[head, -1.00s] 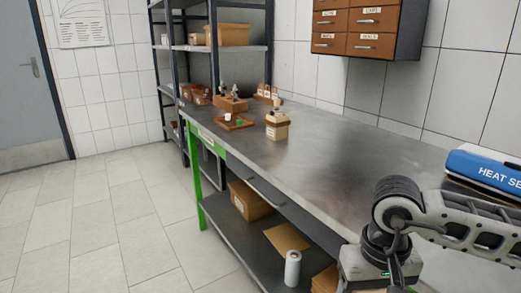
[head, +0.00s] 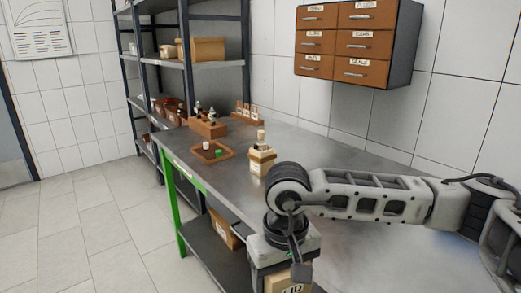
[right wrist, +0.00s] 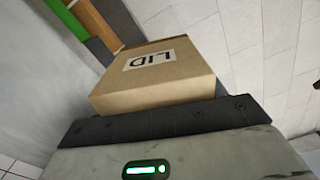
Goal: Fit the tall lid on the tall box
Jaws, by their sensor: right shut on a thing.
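My right gripper (head: 288,272) is shut on a cardboard piece marked LID (head: 290,284), in front of the workbench at the bottom of the head view. In the right wrist view this lid (right wrist: 155,80) fills the middle, its label facing up, against the dark jaw edge. A small pale box (head: 262,163) with a label and a brown rim stands on the bench, with a pale upright piece at its top. I cannot tell whether it is the tall box. My left gripper is not in view.
The grey bench (head: 230,185) has a wooden tray (head: 212,152) with small parts, and wooden racks behind it. A brown drawer cabinet (head: 355,42) hangs on the wall. A shelf rack (head: 185,60) stands at the far end. A carton (head: 225,228) lies on the lower shelf.

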